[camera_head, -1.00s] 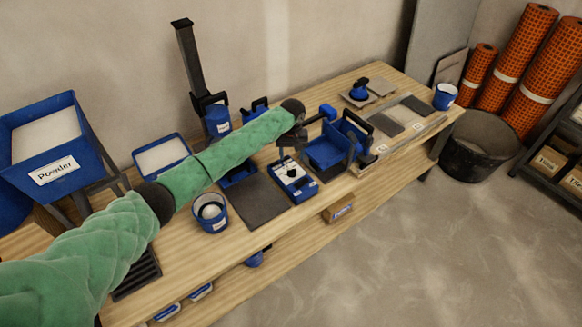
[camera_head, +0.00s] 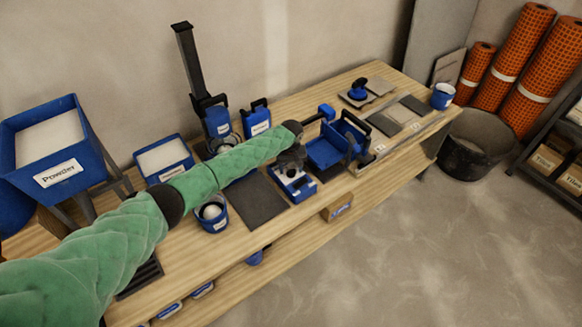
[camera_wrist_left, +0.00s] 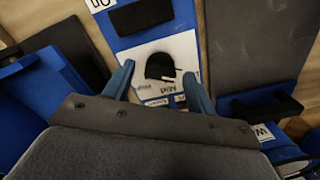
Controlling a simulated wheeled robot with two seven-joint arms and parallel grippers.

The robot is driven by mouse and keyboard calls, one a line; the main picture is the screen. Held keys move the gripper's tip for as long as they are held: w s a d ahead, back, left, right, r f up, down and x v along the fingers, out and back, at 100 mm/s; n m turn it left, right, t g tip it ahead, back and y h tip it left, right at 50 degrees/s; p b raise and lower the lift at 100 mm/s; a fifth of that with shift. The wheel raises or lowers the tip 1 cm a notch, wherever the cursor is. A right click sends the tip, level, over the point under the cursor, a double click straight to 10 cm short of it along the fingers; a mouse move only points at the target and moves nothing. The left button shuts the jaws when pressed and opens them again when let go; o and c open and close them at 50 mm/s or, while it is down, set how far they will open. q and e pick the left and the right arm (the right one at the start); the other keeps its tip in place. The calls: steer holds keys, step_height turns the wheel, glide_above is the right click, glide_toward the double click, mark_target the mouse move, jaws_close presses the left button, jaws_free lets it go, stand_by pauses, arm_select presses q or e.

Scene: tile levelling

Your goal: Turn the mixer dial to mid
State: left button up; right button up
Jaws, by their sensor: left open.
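The mixer control box (camera_head: 292,190) is blue with a white face and sits near the front edge of the bench. Its black dial (camera_wrist_left: 160,67) shows in the left wrist view, on the white label plate (camera_wrist_left: 182,46). Printed words beside the dial are small and partly hidden by my finger; one seems to read "Mid". My left gripper (camera_wrist_left: 158,70) is open, with one blue finger on each side of the dial and gaps between. In the head view the left gripper (camera_head: 290,164) is over the box and hides the dial. My right gripper is not in view.
A dark mat (camera_head: 256,200) lies left of the box, with a blue bucket (camera_head: 212,214) beyond it. A blue tray-like device (camera_head: 326,150) stands close on the right. The mixer column (camera_head: 190,62) stands behind my arm.

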arm_select(q)
steer(key=c, duration=1)
